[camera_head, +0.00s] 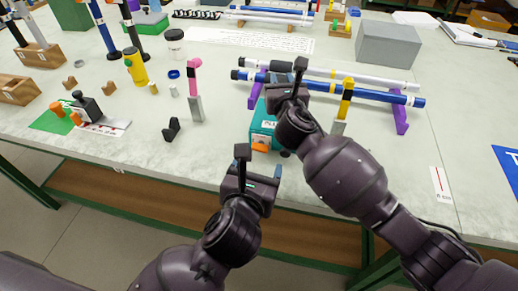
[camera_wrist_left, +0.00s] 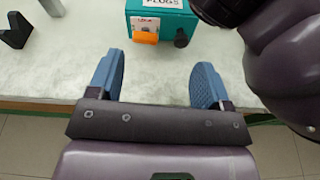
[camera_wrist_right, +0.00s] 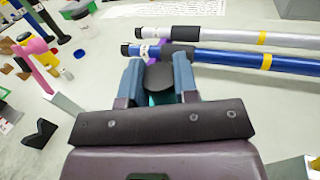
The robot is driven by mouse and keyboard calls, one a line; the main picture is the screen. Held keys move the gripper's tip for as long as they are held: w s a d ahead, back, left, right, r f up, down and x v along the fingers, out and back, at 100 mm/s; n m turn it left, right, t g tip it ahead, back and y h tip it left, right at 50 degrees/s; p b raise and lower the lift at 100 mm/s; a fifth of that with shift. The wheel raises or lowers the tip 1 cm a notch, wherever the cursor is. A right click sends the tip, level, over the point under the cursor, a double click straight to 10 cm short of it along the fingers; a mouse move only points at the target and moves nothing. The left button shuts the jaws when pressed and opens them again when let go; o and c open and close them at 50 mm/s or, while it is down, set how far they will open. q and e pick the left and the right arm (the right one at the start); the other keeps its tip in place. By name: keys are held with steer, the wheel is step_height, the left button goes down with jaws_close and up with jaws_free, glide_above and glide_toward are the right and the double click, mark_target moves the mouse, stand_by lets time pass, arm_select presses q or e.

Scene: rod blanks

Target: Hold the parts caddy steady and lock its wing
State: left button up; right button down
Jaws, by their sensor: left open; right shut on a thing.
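The parts caddy (camera_head: 258,126) is a teal box near the table's front edge. In the left wrist view its white label (camera_wrist_left: 160,3) reads PLUGS. An orange tab (camera_wrist_left: 145,38) and a dark round knob (camera_wrist_left: 181,39) are on its near face; I cannot tell which is the wing. My right gripper (camera_wrist_right: 158,66) is shut on a dark part (camera_wrist_right: 159,76) above the teal body, seemingly the caddy's handle. My left gripper (camera_wrist_left: 158,75) is open and empty, in front of the caddy and apart from it. My right arm partly hides the caddy in the head view.
White (camera_head: 370,82) and blue (camera_head: 365,94) rods lie on purple stands (camera_head: 401,118) behind and right of the caddy. A pink-topped post (camera_head: 194,78) and a black block (camera_head: 171,129) stand to the left. A grey box (camera_head: 388,44) is farther back. The table's front edge is close.

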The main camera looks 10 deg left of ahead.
mark_target(260, 148)
arm_select(q)
steer(key=shift+g+y, duration=0.6)
steer(key=shift+g, duration=0.1)
steer(key=x, duration=0.4)
steer(key=f+x, duration=0.1)
steer(key=x, duration=0.3)
steer(key=s+a+f+x, duration=0.1)
steer(key=x, duration=0.3)
steer(key=shift+w+a, duration=0.1)
steer(key=c, duration=0.9)
steer(key=shift+f+m+y, duration=0.1)
steer(key=shift+m+y, duration=0.2)
steer(key=shift+c, duration=0.2)
steer(key=o, duration=0.9)
steer(key=shift+o, duration=0.2)
